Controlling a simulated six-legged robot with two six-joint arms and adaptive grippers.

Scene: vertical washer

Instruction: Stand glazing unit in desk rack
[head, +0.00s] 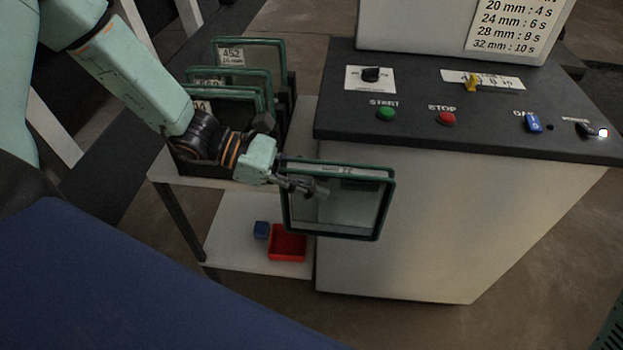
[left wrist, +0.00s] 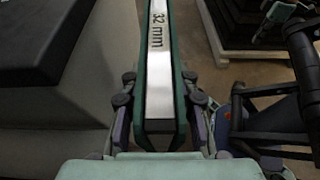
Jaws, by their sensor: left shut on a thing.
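A glazing unit (head: 345,205) with a dark green frame hangs upright in front of the washer's cabinet in the head view. My left gripper (head: 303,185) is shut on its near left edge. In the left wrist view the unit's edge (left wrist: 160,60) stands between the two fingers of my left gripper (left wrist: 160,125), and its pale spacer strip reads "32 mm". The desk rack (head: 290,100) is a dark rack on the side table, left of the washer. Several green-framed units (head: 250,58) stand in it, one labelled 452. My right gripper is not in view.
The washer's dark control panel (head: 440,140) carries a green START button (head: 386,114), a red STOP button (head: 446,118) and switches. A thickness chart (head: 515,25) is above it. A red tray (head: 287,244) and a blue block (head: 261,230) sit on the lower shelf (head: 235,255).

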